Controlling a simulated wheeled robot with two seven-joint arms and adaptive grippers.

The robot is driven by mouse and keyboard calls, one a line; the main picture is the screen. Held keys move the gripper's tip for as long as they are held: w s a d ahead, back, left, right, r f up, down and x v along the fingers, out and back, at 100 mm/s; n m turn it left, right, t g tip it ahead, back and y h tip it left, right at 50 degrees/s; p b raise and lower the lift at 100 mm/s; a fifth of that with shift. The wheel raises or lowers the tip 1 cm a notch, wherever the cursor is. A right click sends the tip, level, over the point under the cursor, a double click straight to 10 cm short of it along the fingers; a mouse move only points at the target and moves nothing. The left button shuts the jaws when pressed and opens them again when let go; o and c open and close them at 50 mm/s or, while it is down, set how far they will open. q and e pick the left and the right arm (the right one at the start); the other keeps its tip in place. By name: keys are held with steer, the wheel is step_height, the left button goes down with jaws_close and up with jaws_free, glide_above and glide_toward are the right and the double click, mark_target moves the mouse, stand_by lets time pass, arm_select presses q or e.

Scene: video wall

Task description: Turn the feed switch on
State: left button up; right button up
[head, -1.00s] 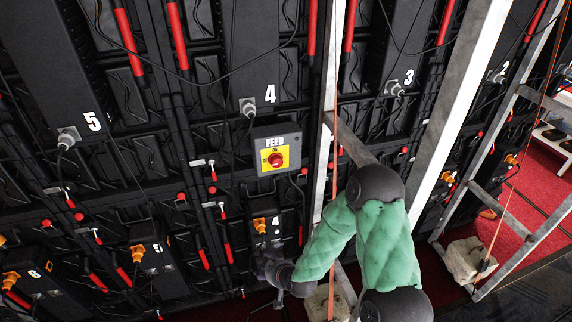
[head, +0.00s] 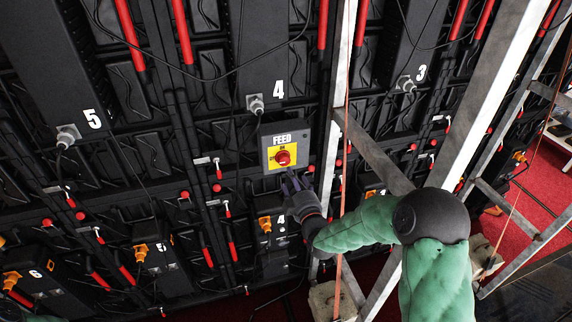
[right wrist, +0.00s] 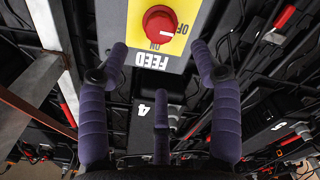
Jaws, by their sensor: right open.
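The feed switch is a red rotary knob (head: 283,158) on a yellow plate in a grey box (head: 305,133) labelled FEED. In the right wrist view the knob (right wrist: 159,24) appears upside down, at the top. ON is marked below it there and OFF to its right; a pale mark on the knob seems to lie toward OFF. My right gripper (head: 288,184) is just below the box in the head view. My left gripper is out of view.
A metal truss upright (head: 341,100) stands close right of the box, with an orange strap along it. A cable (head: 200,78) droops across the black panels. Orange connectors (head: 265,225) and red handles (head: 232,251) lie below. A stone-like weight (head: 325,300) sits at the truss foot.

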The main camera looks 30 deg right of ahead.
mark_target(285, 162)
steer(key=x, duration=0.8)
steer(key=shift+w, duration=0.35)
steer(key=c, duration=1.1)
